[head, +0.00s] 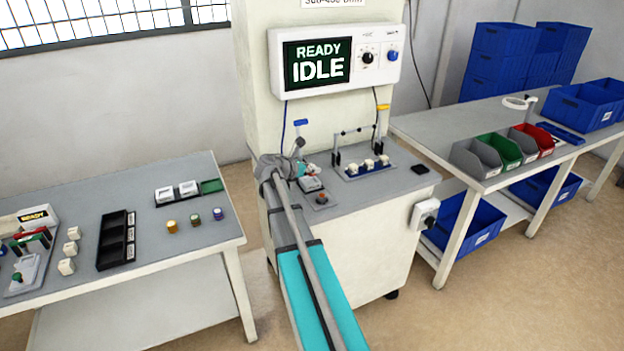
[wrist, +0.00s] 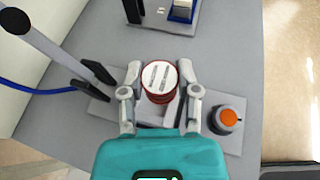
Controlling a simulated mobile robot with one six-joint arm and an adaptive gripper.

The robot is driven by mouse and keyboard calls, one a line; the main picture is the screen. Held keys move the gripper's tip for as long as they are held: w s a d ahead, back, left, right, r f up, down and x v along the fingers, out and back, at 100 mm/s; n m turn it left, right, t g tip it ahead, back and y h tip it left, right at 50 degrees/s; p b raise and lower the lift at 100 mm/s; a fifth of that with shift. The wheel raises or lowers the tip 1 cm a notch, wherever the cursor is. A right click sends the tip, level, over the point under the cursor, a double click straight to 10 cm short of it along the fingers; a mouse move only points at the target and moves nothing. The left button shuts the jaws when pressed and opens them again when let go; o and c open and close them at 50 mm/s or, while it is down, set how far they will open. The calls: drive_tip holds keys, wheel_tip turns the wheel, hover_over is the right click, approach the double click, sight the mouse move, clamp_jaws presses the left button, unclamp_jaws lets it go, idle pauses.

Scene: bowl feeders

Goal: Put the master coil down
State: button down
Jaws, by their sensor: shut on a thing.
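The master coil (wrist: 160,80) is a small round piece with a white labelled top and a dark red rim. In the wrist view it sits between the two fingers of my gripper (wrist: 159,72), which is shut on it. Below it is a grey fixture plate (wrist: 235,143) on the bench; I cannot tell whether the coil touches it. In the head view my gripper (head: 306,171) is low over the left part of the machine's bench, and the coil is mostly hidden there.
An orange button (wrist: 228,117) stands close right of the gripper. A fixture with white blocks (head: 367,165) is behind. The screen (head: 318,63) reads READY IDLE. The left table holds three small coils (head: 195,220) and a black tray (head: 117,240).

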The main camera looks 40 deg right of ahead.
sight(310, 183)
drive_tip(key=shift+w+f+b, duration=0.5)
drive_tip(key=shift+f+b, duration=0.2)
drive_tip(key=shift+f, duration=0.05)
drive_tip(key=shift+s+f+b, duration=0.1)
drive_tip(key=shift+f+b, duration=1.2)
drive_tip(key=shift+f, duration=0.15)
drive_tip(key=shift+c, duration=1.7)
unclamp_jaws()
drive_tip(key=shift+r, duration=0.25)
drive_tip(key=shift+a+r, duration=0.1)
drive_tip(key=shift+a, duration=0.15)
drive_tip(key=p+v, duration=0.4)
drive_tip(key=v, duration=0.7)
drive_tip(key=shift+a+p, duration=0.25)
drive_tip(key=shift+p, duration=0.05)
